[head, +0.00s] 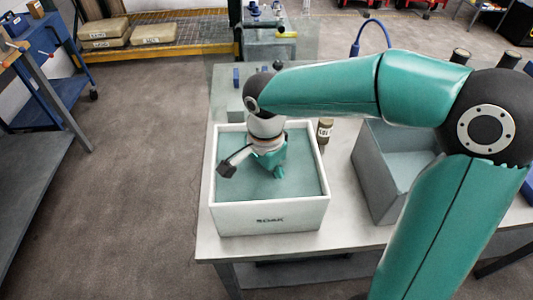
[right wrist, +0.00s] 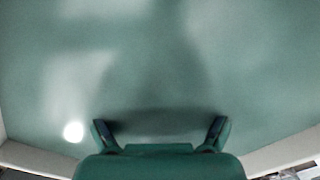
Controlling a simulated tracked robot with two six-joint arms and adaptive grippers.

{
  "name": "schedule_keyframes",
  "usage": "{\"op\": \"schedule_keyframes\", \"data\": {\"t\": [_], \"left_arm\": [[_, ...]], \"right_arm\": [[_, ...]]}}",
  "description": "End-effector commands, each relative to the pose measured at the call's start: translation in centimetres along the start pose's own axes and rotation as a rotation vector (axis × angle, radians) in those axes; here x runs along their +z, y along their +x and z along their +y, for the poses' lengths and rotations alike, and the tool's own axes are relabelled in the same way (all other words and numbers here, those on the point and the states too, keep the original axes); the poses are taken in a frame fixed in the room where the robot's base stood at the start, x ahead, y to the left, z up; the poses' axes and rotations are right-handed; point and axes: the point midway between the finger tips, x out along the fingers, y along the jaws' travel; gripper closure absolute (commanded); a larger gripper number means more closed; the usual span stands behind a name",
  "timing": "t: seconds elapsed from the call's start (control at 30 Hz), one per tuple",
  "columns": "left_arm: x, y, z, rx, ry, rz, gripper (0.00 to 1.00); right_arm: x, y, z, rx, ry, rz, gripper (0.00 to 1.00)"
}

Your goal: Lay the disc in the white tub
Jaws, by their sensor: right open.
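The white tub (head: 268,217), marked SOAK, stands on the table and holds a flat teal-green surface that looks like liquid. My right gripper (head: 272,168) points down inside the tub's outline, over or at that surface; I cannot tell the exact gap. In the right wrist view its two fingers (right wrist: 160,134) are spread apart with nothing between them. That view is filled by the green surface, with a bright glare spot and tub walls at the lower corners. I see no disc in either view. My left gripper is not in view.
A grey open bin (head: 376,181) stands right of the tub. A small labelled jar (head: 325,130) is just behind the tub's right back corner. The light table (head: 340,228) has bare room between tub and bin. A blue cart (head: 50,75) is far left.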

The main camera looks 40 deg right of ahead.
Motion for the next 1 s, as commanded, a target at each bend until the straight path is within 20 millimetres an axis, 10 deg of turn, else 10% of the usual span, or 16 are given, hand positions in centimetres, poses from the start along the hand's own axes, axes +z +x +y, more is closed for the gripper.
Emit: {"op": "schedule_keyframes", "data": {"t": [0.4,1.0], "left_arm": [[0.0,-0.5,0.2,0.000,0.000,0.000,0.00],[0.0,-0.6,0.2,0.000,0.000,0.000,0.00]], "right_arm": [[0.0,-7.9,-0.1,-0.003,0.000,-0.001,0.13],[0.0,-9.2,0.0,0.001,0.000,0.000,0.13]]}}
